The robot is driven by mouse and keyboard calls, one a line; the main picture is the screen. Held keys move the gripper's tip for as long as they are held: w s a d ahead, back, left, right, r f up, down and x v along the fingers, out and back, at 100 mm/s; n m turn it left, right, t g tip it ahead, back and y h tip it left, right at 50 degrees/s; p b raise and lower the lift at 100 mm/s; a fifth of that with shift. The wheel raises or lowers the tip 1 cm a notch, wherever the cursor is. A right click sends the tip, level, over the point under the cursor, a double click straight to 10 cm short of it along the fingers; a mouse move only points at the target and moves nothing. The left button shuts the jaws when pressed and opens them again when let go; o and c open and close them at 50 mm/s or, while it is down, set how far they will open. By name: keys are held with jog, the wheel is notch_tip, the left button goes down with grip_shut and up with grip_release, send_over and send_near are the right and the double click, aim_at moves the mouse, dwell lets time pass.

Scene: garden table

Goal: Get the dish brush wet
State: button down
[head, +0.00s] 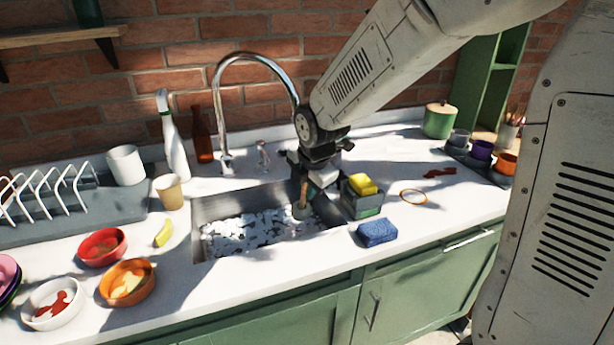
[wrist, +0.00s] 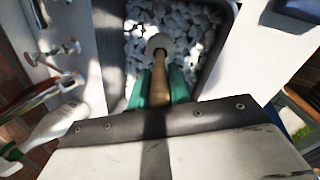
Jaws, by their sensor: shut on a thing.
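My gripper (head: 306,180) points down over the right part of the sink (head: 197,222). It is shut on the wooden handle of the dish brush (head: 303,208). In the wrist view the handle lies between the green fingers (wrist: 160,84), and the round pale brush head (wrist: 160,44) points away from them. The brush head is low in the sink, over a bright, broken white surface (wrist: 195,25). I cannot tell whether it touches that surface or is under it. The curved metal faucet (head: 216,100) stands behind the sink; no stream shows from it.
A caddy (head: 362,206) with a yellow sponge (head: 363,184) stands close right of my gripper. A blue sponge (head: 377,233) lies before it. A paper cup (head: 169,192), a white bottle (head: 172,140) and bowls (head: 102,247) are left. The counter at far right front is clear.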

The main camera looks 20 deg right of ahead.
aim_at(306, 212)
jog(key=shift+f, duration=3.75)
jog(key=shift+r, duration=0.15)
notch_tip(306, 212, up, 15)
jog(key=shift+f, duration=0.1)
